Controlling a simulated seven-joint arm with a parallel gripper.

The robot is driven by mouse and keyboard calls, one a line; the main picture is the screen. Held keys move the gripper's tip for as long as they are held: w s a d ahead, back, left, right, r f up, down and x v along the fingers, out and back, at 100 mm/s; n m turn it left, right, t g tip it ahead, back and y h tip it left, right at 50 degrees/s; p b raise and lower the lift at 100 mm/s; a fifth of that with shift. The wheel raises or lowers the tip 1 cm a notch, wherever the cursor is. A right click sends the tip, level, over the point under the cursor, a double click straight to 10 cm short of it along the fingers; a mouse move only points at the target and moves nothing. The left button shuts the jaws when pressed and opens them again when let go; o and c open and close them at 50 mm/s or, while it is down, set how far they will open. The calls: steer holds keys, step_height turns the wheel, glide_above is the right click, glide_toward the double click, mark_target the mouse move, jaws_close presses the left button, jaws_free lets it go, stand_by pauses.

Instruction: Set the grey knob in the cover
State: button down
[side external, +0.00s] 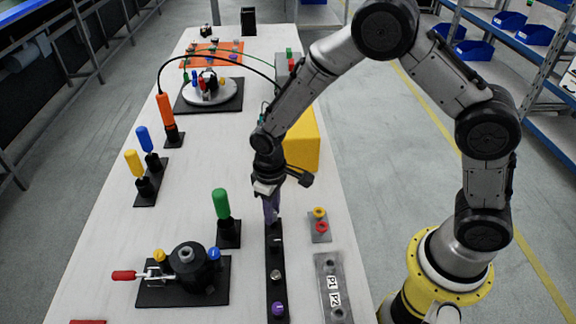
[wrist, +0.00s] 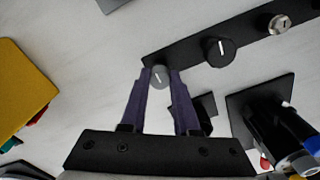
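The grey knob (wrist: 160,76) with a white line sits at the end of a black strip (wrist: 187,50) in the wrist view. My gripper (wrist: 160,74) points down over it, its purple fingers on either side of the knob. The knob fills most of the gap, and I cannot tell whether the fingers press on it. In the side view my gripper (side external: 271,216) is at the strip's far end and hides the knob. A round black housing (side external: 186,256) with a grey ring on top stands at front left; I cannot tell whether this is the cover.
The strip also carries a black knob (wrist: 219,50), a metal knob (wrist: 280,24) and a purple knob (side external: 278,310). A green-handled tool (side external: 221,204) stands close to my gripper's left. A yellow block (side external: 302,142) is behind it.

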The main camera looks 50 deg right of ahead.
steer(key=shift+r, duration=0.15)
steer(key=shift+r, duration=2.9)
steer(key=shift+r, duration=0.4)
step_height(320, 180, up, 14)
steer(key=w+a+n, duration=0.2)
steer(key=a+n, duration=0.3)
steer(key=a, duration=1.7)
steer(key=shift+f, duration=5.45)
